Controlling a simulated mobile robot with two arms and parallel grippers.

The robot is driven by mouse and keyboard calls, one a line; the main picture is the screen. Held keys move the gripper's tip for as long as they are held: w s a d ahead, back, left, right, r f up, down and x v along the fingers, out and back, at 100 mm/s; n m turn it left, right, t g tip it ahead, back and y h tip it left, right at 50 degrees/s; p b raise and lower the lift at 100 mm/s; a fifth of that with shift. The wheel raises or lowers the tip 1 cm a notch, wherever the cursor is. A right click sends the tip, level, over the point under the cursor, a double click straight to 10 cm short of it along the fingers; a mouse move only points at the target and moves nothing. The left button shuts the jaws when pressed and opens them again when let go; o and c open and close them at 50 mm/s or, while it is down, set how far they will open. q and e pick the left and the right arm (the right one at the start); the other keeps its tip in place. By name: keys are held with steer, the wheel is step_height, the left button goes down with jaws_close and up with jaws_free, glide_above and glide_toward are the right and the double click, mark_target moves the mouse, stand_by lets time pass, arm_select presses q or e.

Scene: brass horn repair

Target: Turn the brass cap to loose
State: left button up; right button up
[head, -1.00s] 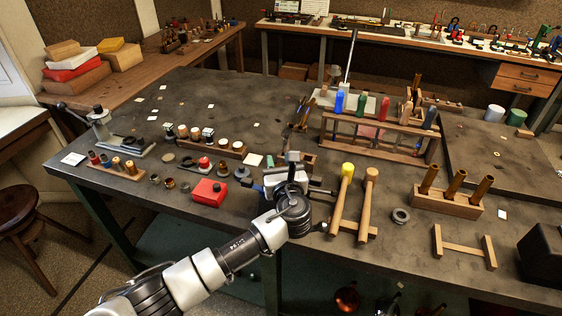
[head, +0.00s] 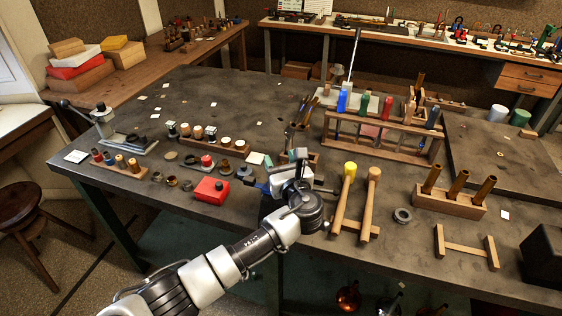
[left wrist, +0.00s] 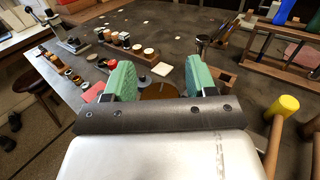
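My left gripper (head: 297,157) is over the front edge of the workbench, beside a blue vise-like fixture (head: 266,188) that it partly hides. In the left wrist view its two green finger pads (left wrist: 161,76) stand well apart. A brown, brass-coloured round disc (left wrist: 159,91), which looks like the brass cap, shows between the pads. Its near side is hidden by my gripper body. I cannot tell whether either pad touches it, nor how far it is turned. In the head view the cap is hidden by my gripper and wrist. My right gripper is not in view.
Two mallets, one with a yellow head (head: 350,167), lie close to the right of my gripper. A red box (head: 211,189) is to its left. A wooden tool rack (head: 382,146) stands behind. The bench (head: 190,95) is mostly clear at the far left.

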arm_select(q)
steer(key=shift+s+d+f, duration=0.15)
steer(key=shift+s+d, duration=0.05)
steer(key=shift+s, duration=0.3)
steer(key=b+v, duration=0.1)
steer(key=v, duration=0.4)
steer(key=shift+s+d+b, duration=0.1)
steer(key=shift+s+b, duration=0.1)
steer(key=shift+b, duration=0.15)
steer(key=shift+s+d, duration=0.15)
steer(key=shift+s, duration=0.35)
steer(key=shift+w, duration=0.1)
